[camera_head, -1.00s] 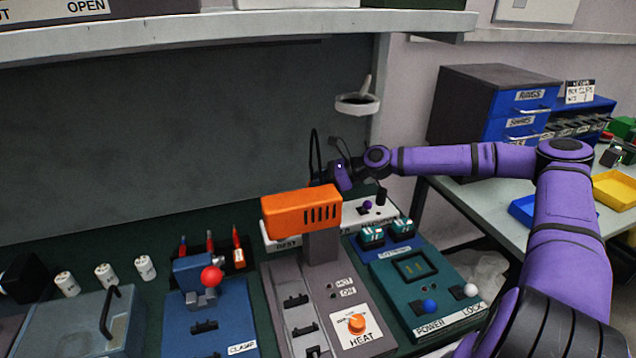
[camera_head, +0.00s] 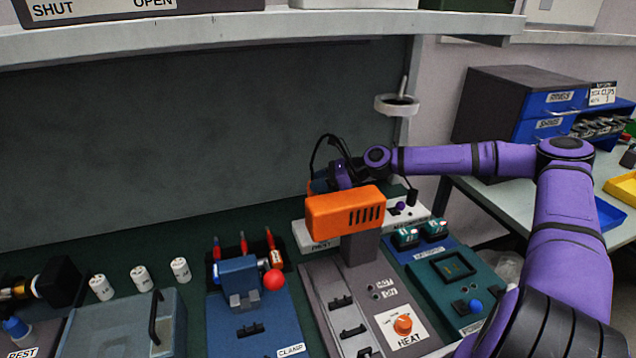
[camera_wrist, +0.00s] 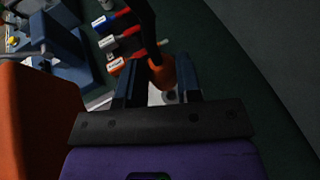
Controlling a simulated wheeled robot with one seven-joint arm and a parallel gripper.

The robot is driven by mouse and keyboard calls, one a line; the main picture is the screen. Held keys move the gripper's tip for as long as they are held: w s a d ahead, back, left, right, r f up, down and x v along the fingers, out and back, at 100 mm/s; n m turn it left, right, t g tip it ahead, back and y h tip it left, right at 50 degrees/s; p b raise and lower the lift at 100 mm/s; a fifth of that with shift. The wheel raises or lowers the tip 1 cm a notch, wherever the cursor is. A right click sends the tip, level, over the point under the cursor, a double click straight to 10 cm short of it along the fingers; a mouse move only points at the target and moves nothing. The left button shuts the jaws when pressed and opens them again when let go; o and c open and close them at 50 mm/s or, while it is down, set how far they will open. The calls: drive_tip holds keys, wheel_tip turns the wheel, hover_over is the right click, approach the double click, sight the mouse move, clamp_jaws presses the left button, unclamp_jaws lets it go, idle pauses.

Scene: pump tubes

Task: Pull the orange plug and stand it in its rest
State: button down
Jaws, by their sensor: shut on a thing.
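My gripper (camera_head: 340,176) is at the back of the bench, behind the orange head (camera_head: 345,212) of the heat station, which partly hides it. In the wrist view my gripper (camera_wrist: 161,85) is shut on the orange plug (camera_wrist: 163,70), a small rounded piece with a black cord rising from it. In the head view the plug is hidden, but its black cord (camera_head: 318,152) loops above the gripper. A white strip (camera_head: 412,211) runs behind the orange head, with a label at its left end that seems to read REST (camera_head: 323,244). Its sockets are partly hidden.
The clamp station (camera_head: 250,318) with a red ball stands left of the heat station (camera_head: 352,285). The power and lock box (camera_head: 468,280) stands right. A ring holder (camera_head: 397,104) hangs above. The back wall is close.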

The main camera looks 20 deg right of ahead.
drive_tip(key=shift+f, duration=0.1)
drive_tip(key=shift+d+f, duration=0.1)
drive_tip(key=shift+f, duration=2.7)
drive_tip(key=shift+f, duration=1.8)
drive_tip(key=c, duration=0.7)
unclamp_jaws()
drive_tip(key=shift+d, duration=0.1)
drive_tip(key=v, duration=1)
drive_tip(key=shift+s+d+r, duration=0.2)
drive_tip(key=shift+d, duration=0.05)
